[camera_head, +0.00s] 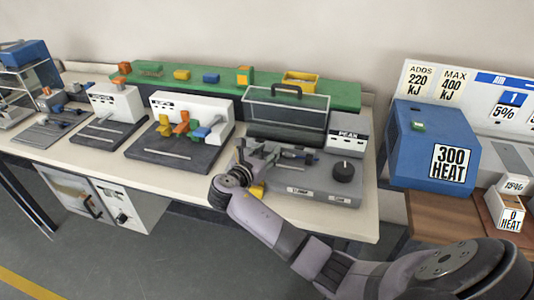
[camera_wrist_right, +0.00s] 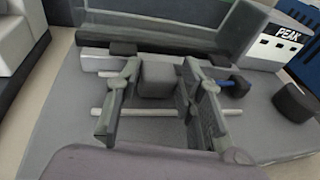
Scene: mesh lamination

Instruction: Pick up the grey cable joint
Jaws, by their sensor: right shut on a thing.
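The grey cable joint (camera_wrist_right: 157,79) is a small, dark grey block in the right wrist view. It sits between the two fingers of my right gripper (camera_wrist_right: 160,92), which is shut on it. In the head view my right gripper (camera_head: 264,157) is over the left part of the grey machine marked PEAK (camera_head: 312,188). The joint is too small and covered to make out there. Whether it still touches the machine is hard to tell. My left gripper is not in view.
A raised clear cover (camera_head: 286,108) stands behind the gripper, and a black knob (camera_head: 344,172) is to its right. White machines on dark bases (camera_head: 172,155) stand to the left. A blue box marked 300 HEAT (camera_head: 432,145) is at the right.

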